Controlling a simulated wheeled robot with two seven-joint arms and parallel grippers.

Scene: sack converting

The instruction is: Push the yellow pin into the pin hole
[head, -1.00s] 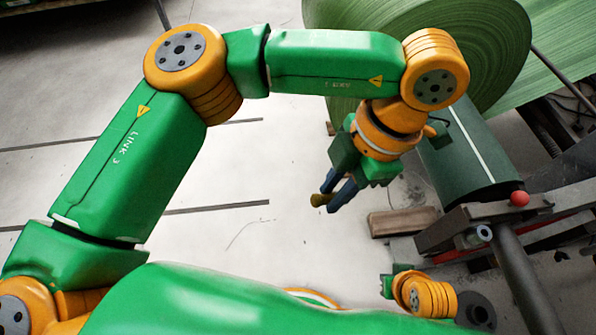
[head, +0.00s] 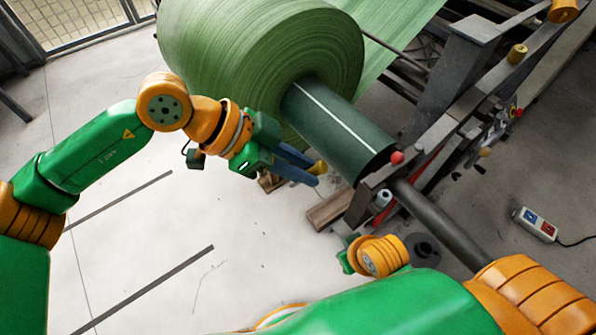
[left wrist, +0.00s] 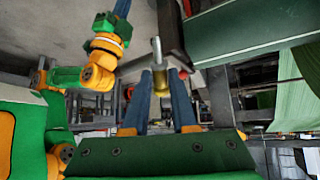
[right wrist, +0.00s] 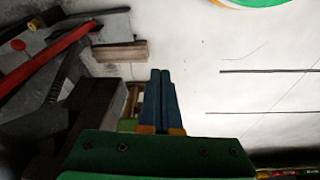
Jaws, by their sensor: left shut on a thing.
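My left gripper (head: 316,176) is shut on the yellow pin (head: 320,168), left of the stand that carries the roll's shaft. In the left wrist view the pin's yellow head (left wrist: 161,84) sits between the blue fingertips, and its silver shank (left wrist: 157,50) points away from the gripper. The pin is clear of the stand in the head view. A small grey collar (head: 384,197) is on the stand below the red ball; I cannot tell whether it is the pin hole. My right gripper (right wrist: 160,80) has its fingers together, with nothing seen between them.
A large green roll (head: 250,60) on a dark green core (head: 340,130) stands behind the left gripper. The red ball (head: 397,157) tops the stand. A wooden block (head: 328,210) lies on the floor by the stand. Open floor (head: 130,240) is on the left.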

